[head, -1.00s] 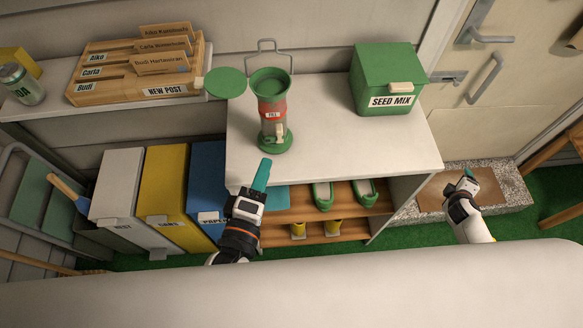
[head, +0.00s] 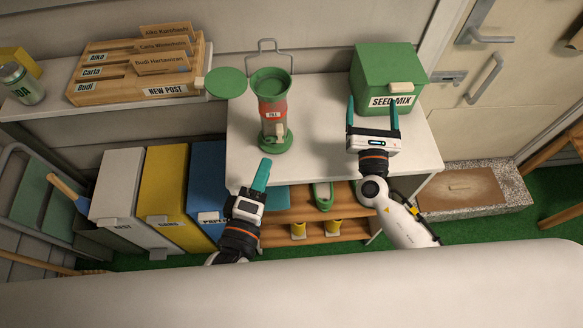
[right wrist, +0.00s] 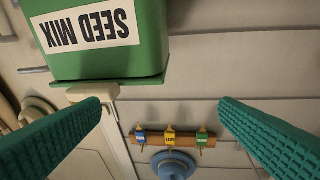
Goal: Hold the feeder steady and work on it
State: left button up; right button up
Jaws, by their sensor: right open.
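The feeder (head: 271,107) stands upright on the white bench top, a clear tube with a red "FILL" band, green base and green rim. Its round green lid (head: 226,83) is swung out to the left, so the tube's top is open. My left gripper (head: 262,172) is in front of the bench edge, below the feeder and apart from it; its jaws show edge-on. My right gripper (head: 373,117) is open and empty in front of the green seed mix box (head: 388,70). In the right wrist view the seed mix box (right wrist: 95,55) appears upside down beyond the spread fingers.
The white bench (head: 325,140) has free room between feeder and box. A wooden post sorter (head: 140,65) stands on the left shelf. White, yellow and blue bins (head: 165,200) stand at left. Green shoes (head: 322,196) and yellow boots are on the rack below.

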jog(key=s+a+f+n+g+y, duration=0.1)
jog(key=s+a+f+n+y, duration=0.1)
jog(key=a, duration=0.4)
jog(key=s+a+f+n+g+y, duration=0.1)
jog(key=s+a+f+n+y, duration=0.1)
jog(key=a, duration=0.4)
jog(key=s+a+f+n+g+y, duration=0.1)
jog(key=s+a+f+y, duration=0.2)
jog(key=s+a, duration=0.3)
jog(key=shift+a+n, duration=0.4)
jog(key=shift+a, duration=0.2)
jog(key=x, duration=1.1)
jog(key=shift+w+a+f, duration=0.15)
jog(key=shift+w+a, duration=0.1)
jog(key=shift+w, duration=0.1)
jog(key=c, duration=1.2)
